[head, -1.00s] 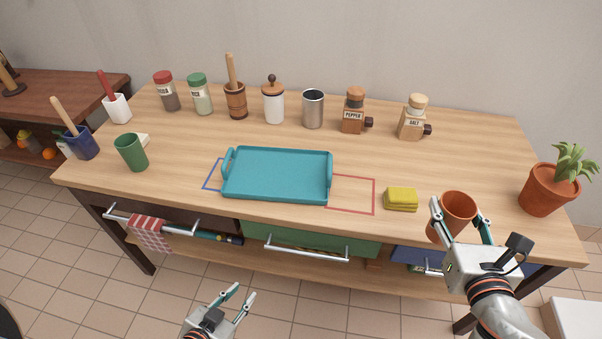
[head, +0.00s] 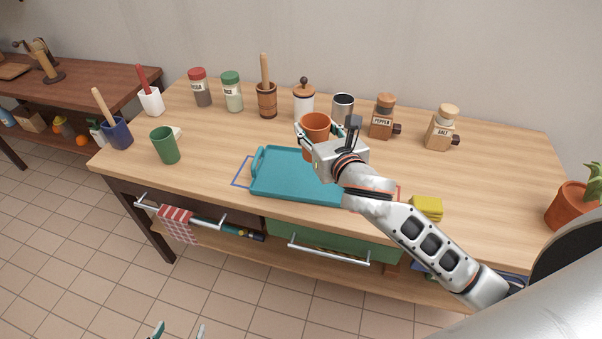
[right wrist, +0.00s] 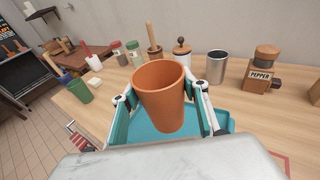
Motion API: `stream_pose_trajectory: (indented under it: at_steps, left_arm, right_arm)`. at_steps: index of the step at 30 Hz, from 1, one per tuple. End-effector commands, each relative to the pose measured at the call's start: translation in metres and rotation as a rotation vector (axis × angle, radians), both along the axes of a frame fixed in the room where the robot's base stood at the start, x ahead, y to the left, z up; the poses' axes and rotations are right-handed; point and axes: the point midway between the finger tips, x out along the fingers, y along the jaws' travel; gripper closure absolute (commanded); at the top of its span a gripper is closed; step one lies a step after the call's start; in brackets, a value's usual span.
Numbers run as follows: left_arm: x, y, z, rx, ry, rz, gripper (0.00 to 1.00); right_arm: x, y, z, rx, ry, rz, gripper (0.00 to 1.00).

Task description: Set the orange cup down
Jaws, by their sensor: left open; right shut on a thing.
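The orange cup (head: 315,126) is upright in my right gripper (head: 318,143), which is shut on it. In the head view they are over the back right part of the teal tray (head: 285,180). The right wrist view shows the cup (right wrist: 163,95) between the two fingers, with the tray (right wrist: 150,136) behind and below it. I cannot tell exactly how high the cup is above the tray. My left gripper (head: 178,331) is open and empty at the bottom edge of the head view, away from the table.
A green cup (head: 164,146) stands at the left. A metal cup (head: 343,107), a white jar (head: 303,104) and a pepper mill (head: 383,118) stand behind the tray. A yellow sponge (head: 427,208) lies at the right.

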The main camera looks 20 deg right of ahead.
Motion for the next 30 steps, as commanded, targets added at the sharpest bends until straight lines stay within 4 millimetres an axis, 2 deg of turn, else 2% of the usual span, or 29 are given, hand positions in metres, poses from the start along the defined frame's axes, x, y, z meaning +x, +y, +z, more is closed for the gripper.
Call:
stream_pose_trajectory:
  at_steps: [1, 6, 10, 13, 17, 30]
  left_arm:
    - [0.001, 0.0, 0.006, -0.001, -0.004, 0.0, 0.38]
    - [0.005, -0.001, 0.015, -0.003, -0.012, 0.0, 0.38]
    - [0.005, -0.001, 0.018, -0.003, -0.014, 0.001, 0.38]
    - [0.005, -0.001, 0.017, -0.003, -0.014, 0.001, 0.38]
    - [0.005, -0.001, 0.01, -0.003, -0.012, 0.0, 0.38]
    - [-0.003, 0.0, -0.027, 0.0, 0.012, 0.0, 0.38]
  right_arm:
    - [0.018, 0.005, 0.017, 0.001, -0.007, 0.003, 0.81]
    - [0.057, 0.018, 0.047, -0.001, -0.003, 0.019, 0.81]
    - [0.072, 0.024, 0.06, -0.005, 0.001, 0.027, 0.81]
    - [0.077, 0.026, 0.057, -0.004, 0.005, 0.03, 0.81]
    - [0.077, 0.026, 0.033, -0.004, 0.009, 0.03, 0.81]
    - [0.076, 0.026, -0.073, -0.004, 0.009, 0.03, 0.81]
